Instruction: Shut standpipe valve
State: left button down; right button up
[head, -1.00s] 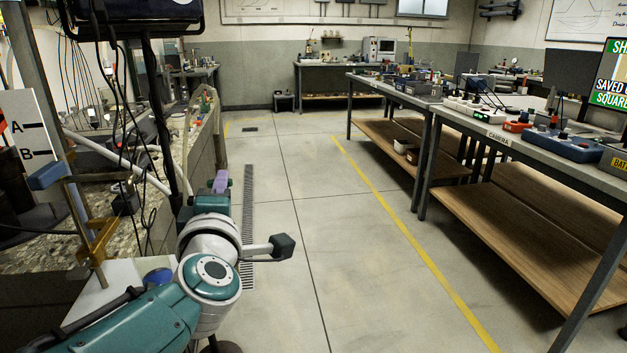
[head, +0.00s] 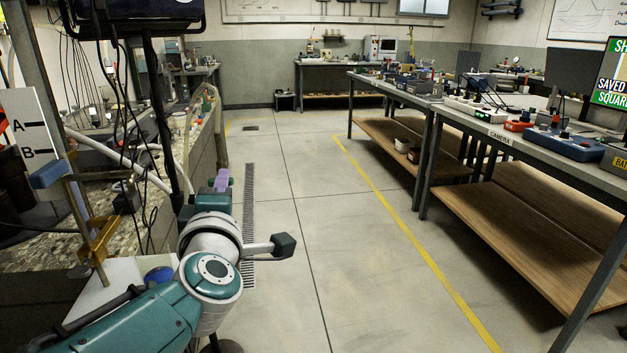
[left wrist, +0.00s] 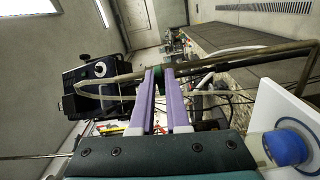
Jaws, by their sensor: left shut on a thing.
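My left gripper (head: 222,180), with purple fingers, is out over the floor edge beside the tank in the head view. In the left wrist view the gripper (left wrist: 160,73) is shut on a small dark green part (left wrist: 159,83) between its fingertips. This part lies at a thin brownish pipe (left wrist: 240,57) that crosses the view, and looks like the standpipe valve's handle. The fingers hide most of it, so I cannot tell how far the valve is turned. In the head view my own wrist hides the valve. My right gripper is not in view.
A gravel-filled tank (head: 130,235) stands at the left, with black cables and a white hose over it. A blue knob (head: 158,275) is by a white panel (head: 100,290). A workbench (head: 510,140) stands at the right. The floor between is clear.

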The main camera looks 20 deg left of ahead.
pick_arm(q)
jog(key=shift+f, duration=0.15)
dwell(0.3)
jog(key=c, duration=0.9)
grip_release()
jog(key=shift+c, duration=0.2)
jog(key=p+v, duration=0.1)
jog(key=v, duration=0.9)
jog(key=shift+p, duration=0.4)
